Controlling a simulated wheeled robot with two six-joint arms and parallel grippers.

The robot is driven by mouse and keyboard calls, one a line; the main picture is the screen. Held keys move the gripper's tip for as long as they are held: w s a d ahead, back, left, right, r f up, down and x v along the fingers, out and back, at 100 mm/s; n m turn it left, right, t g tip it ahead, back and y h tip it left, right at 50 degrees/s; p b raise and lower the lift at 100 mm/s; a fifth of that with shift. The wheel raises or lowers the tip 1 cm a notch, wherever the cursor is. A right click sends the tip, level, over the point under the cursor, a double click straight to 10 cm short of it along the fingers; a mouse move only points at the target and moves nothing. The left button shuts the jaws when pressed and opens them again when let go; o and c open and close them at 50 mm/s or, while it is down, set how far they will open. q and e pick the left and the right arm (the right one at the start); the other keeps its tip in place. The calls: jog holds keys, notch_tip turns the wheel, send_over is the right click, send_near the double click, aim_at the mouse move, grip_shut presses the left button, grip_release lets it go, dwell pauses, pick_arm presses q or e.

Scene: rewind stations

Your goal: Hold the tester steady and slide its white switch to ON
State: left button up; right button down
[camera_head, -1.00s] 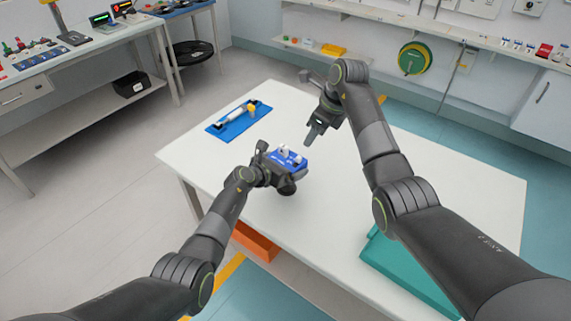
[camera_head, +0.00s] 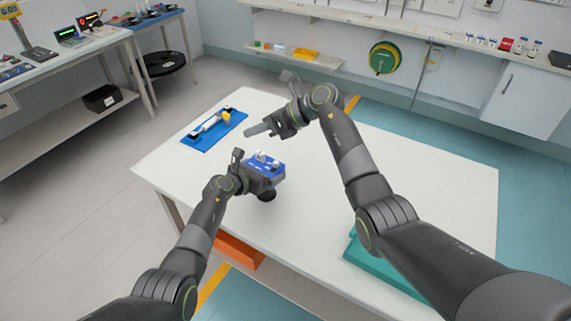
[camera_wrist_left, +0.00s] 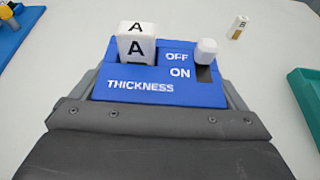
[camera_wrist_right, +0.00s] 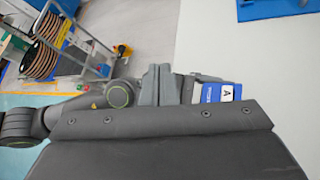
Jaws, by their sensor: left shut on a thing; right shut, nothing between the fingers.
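The blue tester (camera_head: 268,165) is held above the white table, and its blue face with "OFF", "ON" and "THICKNESS" shows in the left wrist view (camera_wrist_left: 160,88). Its white switch (camera_wrist_left: 206,50) sits at the OFF end of a dark slot that runs toward ON. A white block marked A (camera_wrist_left: 137,45) stands on the face beside it. My left gripper (camera_head: 262,177) is shut on the tester. My right gripper (camera_head: 253,131) is shut and empty, apart from the tester, beyond it in the head view. In the right wrist view its fingers (camera_wrist_right: 160,85) appear just left of the tester.
A blue mat (camera_head: 192,140) with a white-and-yellow tool lies at the table's far left. A teal tray (camera_head: 375,268) is at the near right. A small white-and-gold item (camera_wrist_left: 239,27) lies on the table. An orange bin (camera_head: 238,251) is below. The table's right side is clear.

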jog(key=w+d+r+m+t+y, duration=0.1)
jog(key=d+r+m+t+y, duration=0.2)
jog(key=r+m+t+y, duration=0.55)
jog(key=w+d+f+m+t+h, duration=0.15)
jog(key=d+m+t+h, duration=0.5)
jog(key=m, duration=0.75)
jog(key=w+d+f+m+t+h, duration=0.1)
jog(key=w+d+m+t+h, duration=0.2)
jog(key=d+m+t+h, duration=0.7)
notch_tip(320, 180, down, 15)
jog(key=d+m+g+h, duration=0.2)
jog(key=m+g, duration=0.7)
jog(key=m, duration=0.9)
jog(key=s+a+f+m+g+y, duration=0.3)
jog(key=s+a+f+m+y, duration=0.2)
jog(key=s+a+m+y, duration=0.1)
jog(key=shift+s+f+m+y, duration=0.4)
jog(key=shift+s+m+y, duration=0.2)
jog(key=shift+s+m, duration=0.6)
